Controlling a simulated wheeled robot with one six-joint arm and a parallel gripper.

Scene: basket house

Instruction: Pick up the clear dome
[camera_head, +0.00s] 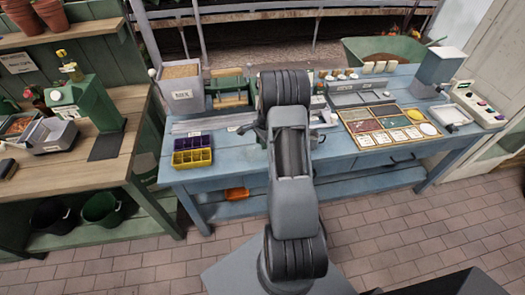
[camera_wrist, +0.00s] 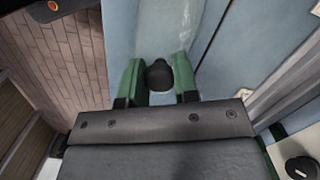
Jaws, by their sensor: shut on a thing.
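In the wrist view, my gripper (camera_wrist: 158,82) has its two green fingers on either side of a black knob and is shut on it. The knob appears to belong to the clear dome (camera_wrist: 158,73). A pale, see-through area lies beyond the knob over the blue table, but its outline is hard to make out. In the head view, my arm hides the gripper and the held knob. I cannot tell whether the dome touches the table.
The blue table (camera_head: 240,172) carries a yellow and purple divided tray (camera_head: 192,151) at left and a sectioned board (camera_head: 390,127) at right. A white bin (camera_head: 182,88) stands at the back left. A button box (camera_head: 478,105) sits at the right end.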

